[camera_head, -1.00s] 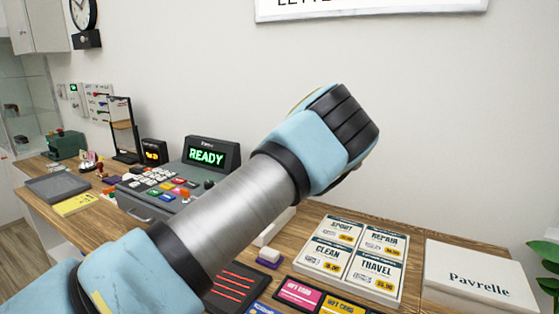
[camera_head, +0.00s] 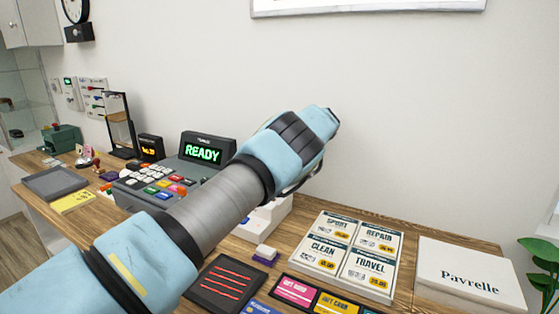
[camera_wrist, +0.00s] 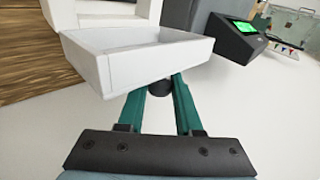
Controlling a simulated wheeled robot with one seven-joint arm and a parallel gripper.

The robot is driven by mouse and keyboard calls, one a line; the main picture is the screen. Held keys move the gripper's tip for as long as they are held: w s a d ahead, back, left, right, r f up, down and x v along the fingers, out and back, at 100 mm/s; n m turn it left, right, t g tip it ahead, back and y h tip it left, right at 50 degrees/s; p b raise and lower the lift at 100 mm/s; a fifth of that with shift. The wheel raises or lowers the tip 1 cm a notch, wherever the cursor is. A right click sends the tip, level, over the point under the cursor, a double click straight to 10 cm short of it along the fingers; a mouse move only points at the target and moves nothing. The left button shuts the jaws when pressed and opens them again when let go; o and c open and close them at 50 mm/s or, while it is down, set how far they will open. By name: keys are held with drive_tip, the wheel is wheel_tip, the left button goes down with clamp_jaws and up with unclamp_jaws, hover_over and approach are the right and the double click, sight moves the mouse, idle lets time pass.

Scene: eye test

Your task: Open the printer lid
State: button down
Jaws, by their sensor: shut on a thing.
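The white printer (camera_head: 268,216) stands on the counter behind my forearm in the head view, mostly hidden by the arm. In the wrist view its white lid (camera_wrist: 135,70) looks like a shallow hollow shell, tilted up with its inside showing. The white printer body (camera_wrist: 95,10) is behind it at the top. My gripper (camera_wrist: 160,86) has green fingers closed around a small dark knob (camera_wrist: 160,89) at the lid's edge. In the head view the fingers are hidden behind my wrist.
A register with a READY display (camera_head: 203,153) stands left of my arm. Price cards (camera_head: 345,250) and a white Pavrelle box (camera_head: 470,275) lie to the right. A dark pad with red lines (camera_head: 222,285) and a small purple-and-white block (camera_head: 265,254) lie in front.

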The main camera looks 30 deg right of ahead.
drive_tip(key=shift+w+a, duration=0.1)
drive_tip(key=c, duration=0.6)
unclamp_jaws()
drive_tip(key=shift+s+d+r, duration=0.15)
drive_tip(key=shift+s+d, duration=0.05)
drive_tip(key=shift+s, duration=0.15)
drive_tip(key=b+v, duration=0.3)
drive_tip(key=v, duration=0.7)
drive_tip(key=shift+b, duration=0.4)
